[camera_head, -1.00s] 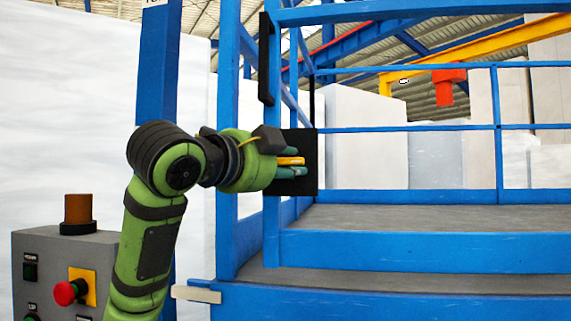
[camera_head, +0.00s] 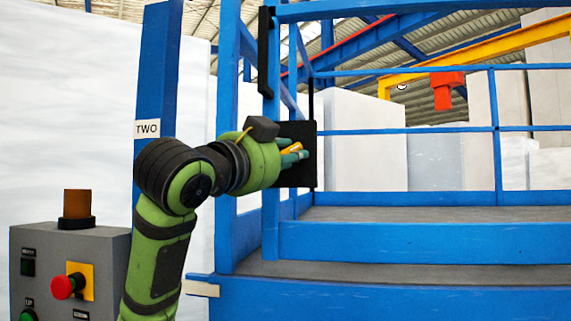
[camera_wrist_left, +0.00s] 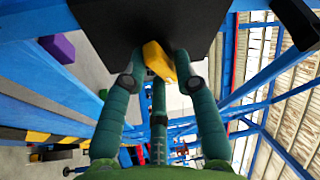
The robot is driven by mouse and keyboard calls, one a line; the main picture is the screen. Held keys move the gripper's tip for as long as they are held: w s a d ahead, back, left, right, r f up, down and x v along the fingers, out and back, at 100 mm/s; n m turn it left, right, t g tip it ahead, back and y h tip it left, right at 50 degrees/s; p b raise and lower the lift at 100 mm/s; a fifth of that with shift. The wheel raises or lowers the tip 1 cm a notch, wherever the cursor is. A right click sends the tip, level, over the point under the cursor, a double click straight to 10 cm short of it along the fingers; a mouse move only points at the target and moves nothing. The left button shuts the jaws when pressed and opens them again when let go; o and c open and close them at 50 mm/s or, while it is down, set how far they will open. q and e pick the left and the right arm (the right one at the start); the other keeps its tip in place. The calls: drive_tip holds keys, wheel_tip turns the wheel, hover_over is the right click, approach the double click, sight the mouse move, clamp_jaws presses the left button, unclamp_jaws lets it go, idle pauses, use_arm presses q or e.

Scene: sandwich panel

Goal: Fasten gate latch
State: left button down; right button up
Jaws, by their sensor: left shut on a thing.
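The gate latch shows as a yellow lever (camera_head: 291,149) on a black plate (camera_head: 298,178) fixed at the blue gate post. My left gripper (camera_head: 295,155) comes in from the left with its green fingers at the plate, shut on the yellow lever. In the left wrist view the yellow lever (camera_wrist_left: 158,62) sits between the fingers in front of the black plate (camera_wrist_left: 135,28). The lever looks tilted in the head view. The fingers partly cover the lever. My right gripper is not in view.
A grey control box (camera_head: 62,250) with a red button stands at lower left. A blue post (camera_head: 158,80) with a sign reading TWO stands behind my arm. Blue railings (camera_head: 430,130) and steps (camera_head: 420,247) lie to the right.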

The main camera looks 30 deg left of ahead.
use_arm(q)
drive_tip(key=n+y+b, duration=0.1)
drive_tip(key=n+y, duration=0.1)
drive_tip(key=n, duration=0.3)
drive_tip(key=n+y+b, duration=0.2)
drive_tip(key=n+y, duration=0.1)
drive_tip(key=n, duration=0.3)
drive_tip(key=n+y+b, duration=0.2)
drive_tip(key=n, duration=0.4)
drive_tip(key=shift+w+d+t+y, duration=0.1)
drive_tip(key=shift+d+t+y, duration=0.15)
drive_tip(key=shift+t+y, duration=0.15)
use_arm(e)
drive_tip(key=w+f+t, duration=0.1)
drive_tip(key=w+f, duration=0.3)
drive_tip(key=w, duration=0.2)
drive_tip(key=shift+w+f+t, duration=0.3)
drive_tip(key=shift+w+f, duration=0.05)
use_arm(q)
drive_tip(key=shift+r, duration=0.1)
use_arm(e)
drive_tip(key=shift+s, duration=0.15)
use_arm(q)
drive_tip(key=c, duration=1.1)
unclamp_jaws()
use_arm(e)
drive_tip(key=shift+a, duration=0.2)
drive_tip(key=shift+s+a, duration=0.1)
